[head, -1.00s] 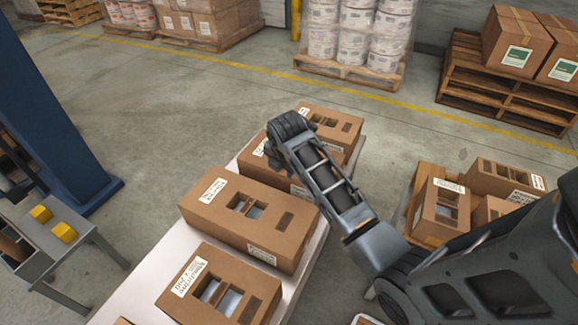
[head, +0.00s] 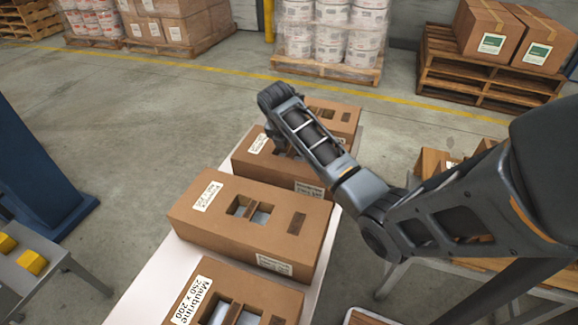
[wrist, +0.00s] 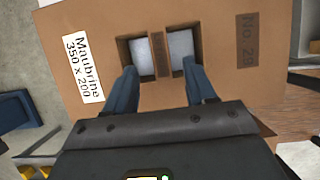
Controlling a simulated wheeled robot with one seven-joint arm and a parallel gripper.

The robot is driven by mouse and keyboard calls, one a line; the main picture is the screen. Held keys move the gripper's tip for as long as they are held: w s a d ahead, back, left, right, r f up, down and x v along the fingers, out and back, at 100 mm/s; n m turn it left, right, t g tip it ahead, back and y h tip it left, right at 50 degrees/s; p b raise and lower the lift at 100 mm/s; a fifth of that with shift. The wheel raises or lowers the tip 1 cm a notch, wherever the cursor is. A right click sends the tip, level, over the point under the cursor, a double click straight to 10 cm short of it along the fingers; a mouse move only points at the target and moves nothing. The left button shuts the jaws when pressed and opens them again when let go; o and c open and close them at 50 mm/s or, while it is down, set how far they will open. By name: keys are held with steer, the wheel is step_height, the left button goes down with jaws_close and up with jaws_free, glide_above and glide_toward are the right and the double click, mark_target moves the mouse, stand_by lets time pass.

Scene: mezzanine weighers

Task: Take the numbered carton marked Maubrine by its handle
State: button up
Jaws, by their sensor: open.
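The wrist view shows a brown carton (wrist: 215,25) with a white label reading "Maubrine 350 x 200". A dark patch on its top reads "No 2" and a less clear second digit. Its handle (wrist: 157,55) is a narrow cardboard strip between two square openings. My gripper (wrist: 162,82) is open, with one finger at each opening, either side of the strip; I cannot tell how deep they reach. In the head view my gripper (head: 272,138) is over a carton (head: 250,165) on a pale bench, its fingertips largely hidden. A nearer carton (head: 255,290) there also reads "Maubrine".
Another carton (head: 240,240) with openings stands between those two, and one (head: 340,115) stands beyond. The pale bench (head: 150,285) holds this row. More cartons stand at right, partly behind my arm. A blue post (head: 35,180) and a grey table (head: 45,290) are at left.

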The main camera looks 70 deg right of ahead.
mark_target(292, 151)
steer(key=x, duration=0.5)
steer(key=shift+s+d+f, duration=0.1)
steer(key=shift+d+f, duration=0.15)
steer(key=shift+f, duration=0.05)
steer(key=shift+c, duration=0.2)
jaws_close()
stand_by(1.0)
